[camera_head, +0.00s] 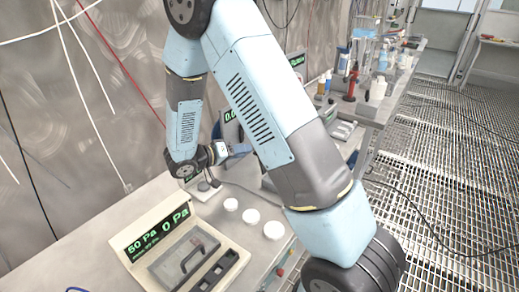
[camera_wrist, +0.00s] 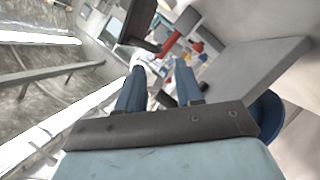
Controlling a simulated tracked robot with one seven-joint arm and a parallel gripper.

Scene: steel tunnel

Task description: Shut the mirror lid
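My gripper (camera_head: 238,150) is over the bench, behind my bent arm links in the head view. In the wrist view its two blue fingers (camera_wrist: 160,80) stand apart, with no object held between them. A flat grey panel (camera_wrist: 250,72) lies to the right of the fingers in the wrist view, and a dark panel (camera_wrist: 136,20) shows above them. I cannot tell whether either one is the mirror lid. In the head view, my arm hides part of the bench around the gripper.
A cream instrument box (camera_head: 140,248) with green pressure readouts and a black-handled grey plate (camera_head: 185,258) sits at lower left. Several white round caps (camera_head: 251,216) stand beside it. Bottles (camera_head: 377,90) crowd the far bench. Grated floor (camera_head: 450,150) is open at right, with cables across it.

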